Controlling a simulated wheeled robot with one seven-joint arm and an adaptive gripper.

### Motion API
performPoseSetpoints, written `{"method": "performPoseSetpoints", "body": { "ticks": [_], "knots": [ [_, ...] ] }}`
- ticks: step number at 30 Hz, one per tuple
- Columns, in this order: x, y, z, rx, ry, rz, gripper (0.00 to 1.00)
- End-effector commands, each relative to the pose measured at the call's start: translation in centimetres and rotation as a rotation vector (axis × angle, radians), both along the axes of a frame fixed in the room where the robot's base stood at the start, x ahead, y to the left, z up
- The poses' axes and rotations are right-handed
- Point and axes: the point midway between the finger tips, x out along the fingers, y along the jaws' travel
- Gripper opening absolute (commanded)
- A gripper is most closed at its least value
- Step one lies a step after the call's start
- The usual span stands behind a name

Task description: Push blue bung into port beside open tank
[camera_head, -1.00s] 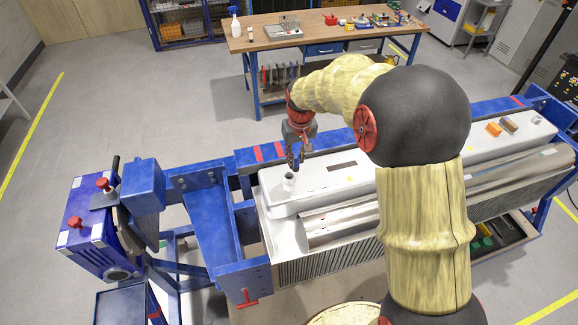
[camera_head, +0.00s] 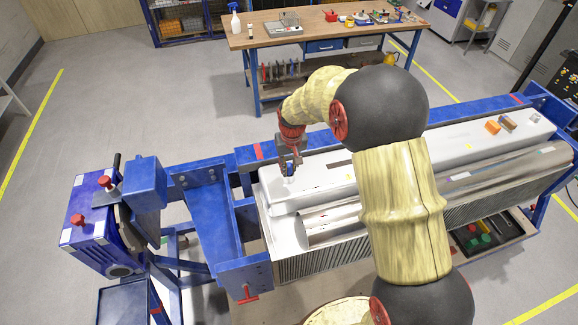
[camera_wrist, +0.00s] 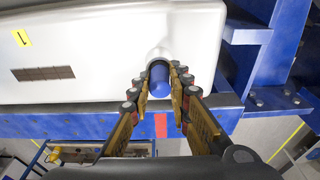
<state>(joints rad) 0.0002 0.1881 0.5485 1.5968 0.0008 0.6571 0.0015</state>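The blue bung (camera_wrist: 160,79) is between the two fingers of my gripper (camera_wrist: 163,82) in the wrist view, with a finger along each side. Its far end meets the mouth of the short pale port (camera_wrist: 158,54) on the tank. I cannot tell how deep it sits. In the head view my gripper (camera_head: 289,166) points down over the left end of the long pale tank (camera_head: 330,180), where the port is mostly hidden behind the fingers. The tank also shows in the wrist view (camera_wrist: 105,45).
The blue jig frame (camera_head: 210,215) surrounds the tank, with a blue drive box (camera_head: 95,230) at left. Small orange and brown blocks (camera_head: 493,127) lie on the tank's far right. A workbench (camera_head: 320,35) stands behind. Open floor (camera_head: 130,100) lies at upper left.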

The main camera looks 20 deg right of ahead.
Motion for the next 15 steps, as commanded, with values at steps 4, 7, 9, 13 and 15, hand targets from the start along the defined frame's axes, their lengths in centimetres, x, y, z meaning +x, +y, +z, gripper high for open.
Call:
{"method": "performPoseSetpoints", "body": {
  "ticks": [4, 7, 9, 13, 15],
  "knots": [
    [-0.03, 0.00, -0.01, 0.000, 0.001, 0.000, 0.28],
    [-0.03, 0.00, 0.00, 0.000, 0.001, 0.000, 0.33],
    [-0.03, 0.00, 0.01, 0.000, 0.001, 0.000, 0.37],
    [-0.03, 0.00, 0.01, 0.000, 0.001, 0.000, 0.37],
    [-0.03, 0.00, 0.01, 0.000, 0.001, 0.000, 0.37]
  ]
}}
